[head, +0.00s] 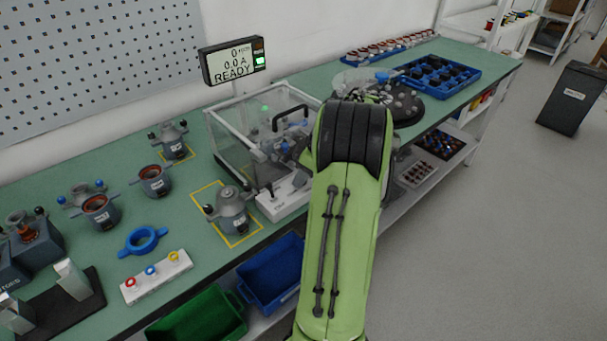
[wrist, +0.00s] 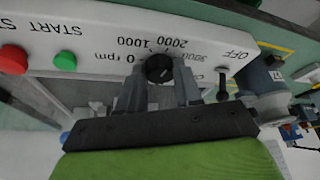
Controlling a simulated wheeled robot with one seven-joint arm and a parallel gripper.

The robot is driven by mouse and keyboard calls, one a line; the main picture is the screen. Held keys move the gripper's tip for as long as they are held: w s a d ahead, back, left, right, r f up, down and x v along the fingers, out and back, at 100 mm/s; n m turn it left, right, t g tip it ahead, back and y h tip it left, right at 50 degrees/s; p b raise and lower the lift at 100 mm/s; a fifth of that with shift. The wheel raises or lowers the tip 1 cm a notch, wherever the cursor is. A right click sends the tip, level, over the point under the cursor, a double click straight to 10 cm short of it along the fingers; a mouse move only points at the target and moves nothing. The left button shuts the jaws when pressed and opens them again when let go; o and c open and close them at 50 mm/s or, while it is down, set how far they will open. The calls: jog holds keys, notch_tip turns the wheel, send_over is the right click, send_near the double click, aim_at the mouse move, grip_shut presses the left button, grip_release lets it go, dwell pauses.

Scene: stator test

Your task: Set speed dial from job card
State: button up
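The speed dial (wrist: 159,68) is a round black knob on a white panel (wrist: 100,22) in the wrist view. Upside-down labels around it read 0 rpm, 1000, 2000, a partly hidden 3000, and OFF. My gripper (wrist: 160,77) has one grey finger on each side of the dial. The dial fills the gap, but I cannot tell whether the fingers press on it. The dial's pointer direction is unclear. In the head view my green arm hides the gripper and dial. A display (head: 233,61) shows 0, 0.0 A and READY. I cannot make out a job card.
The green START button (wrist: 65,60) and a red button (wrist: 13,58) are on the same panel, with a black toggle (wrist: 222,85) on the other side. A clear-walled enclosure (head: 228,135) stands beside my arm. A stator unit (head: 232,212) sits in a yellow outline.

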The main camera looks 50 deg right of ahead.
jog(key=c, duration=0.4)
jog(key=shift+m, duration=0.3)
jog(key=m, duration=0.1)
jog(key=m+h, duration=0.1)
jog(key=m, duration=0.1)
jog(key=m+h, duration=0.1)
jog(key=shift+a+m+b, duration=0.25)
jog(key=shift+m+b, duration=0.05)
jog(key=shift+b, duration=0.05)
jog(key=m, duration=0.2)
jog(key=m+h, duration=0.1)
jog(key=m, duration=0.1)
jog(key=shift+w+a+m+g+h, duration=0.1)
jog(key=shift+m+g+h, duration=0.2)
jog(key=shift+g, duration=0.1)
jog(key=o, duration=1)
jog(key=shift+o, duration=0.2)
